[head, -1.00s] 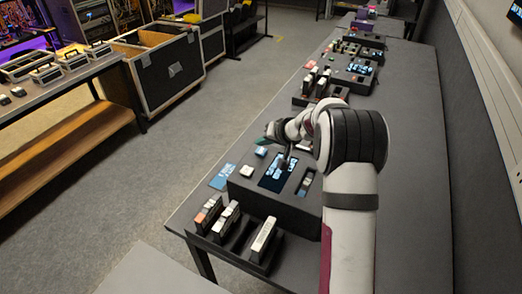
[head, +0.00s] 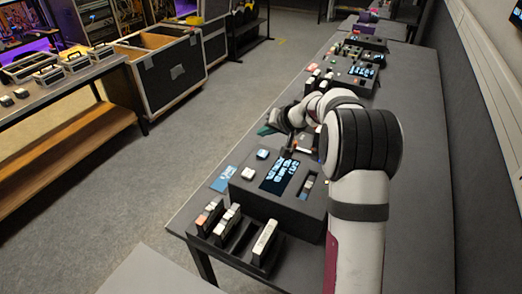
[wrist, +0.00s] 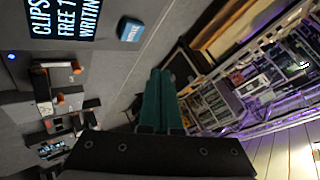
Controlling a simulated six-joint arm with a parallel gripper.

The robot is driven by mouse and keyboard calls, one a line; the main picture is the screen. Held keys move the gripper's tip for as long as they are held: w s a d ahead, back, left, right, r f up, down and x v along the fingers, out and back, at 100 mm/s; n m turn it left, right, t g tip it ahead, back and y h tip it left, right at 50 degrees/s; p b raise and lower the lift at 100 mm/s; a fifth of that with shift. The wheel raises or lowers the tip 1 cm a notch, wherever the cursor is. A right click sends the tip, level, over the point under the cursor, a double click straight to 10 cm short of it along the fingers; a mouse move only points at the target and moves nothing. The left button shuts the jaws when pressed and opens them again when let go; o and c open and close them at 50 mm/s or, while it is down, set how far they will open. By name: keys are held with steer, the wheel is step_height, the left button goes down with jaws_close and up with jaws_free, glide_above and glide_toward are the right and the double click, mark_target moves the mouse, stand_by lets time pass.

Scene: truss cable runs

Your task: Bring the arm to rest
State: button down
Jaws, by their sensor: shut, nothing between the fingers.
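My gripper (head: 265,131) shows in the head view at the end of my bent arm, above the left side of the long grey table (head: 410,220). In the wrist view its two green fingers (wrist: 160,75) lie side by side, shut with nothing between them. A dark box with a lit screen (head: 280,174) stands on the table nearer the camera than the gripper. The fingers appear clear of the table and the box. My arm hides part of the table behind it.
Slotted holders with upright modules (head: 264,240) stand at the table's near end. More devices (head: 355,72) line its far part. A wall runs along the right. Grey floor (head: 130,185) is open to the left, before a bench (head: 65,130) and an open case (head: 170,75).

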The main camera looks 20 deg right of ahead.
steer(key=s+a+r+g+y, duration=0.1)
steer(key=s+a+r+g, duration=0.2)
steer(key=s+a, duration=0.65)
steer(key=s+a+r+g, duration=0.25)
steer(key=s+a, duration=0.25)
steer(key=s, duration=0.9)
steer(key=s+f+g+h, duration=0.2)
steer(key=s+f+g, duration=0.1)
steer(key=s, duration=1.8)
steer(key=shift+f+m, duration=0.4)
steer(key=shift+f, duration=0.1)
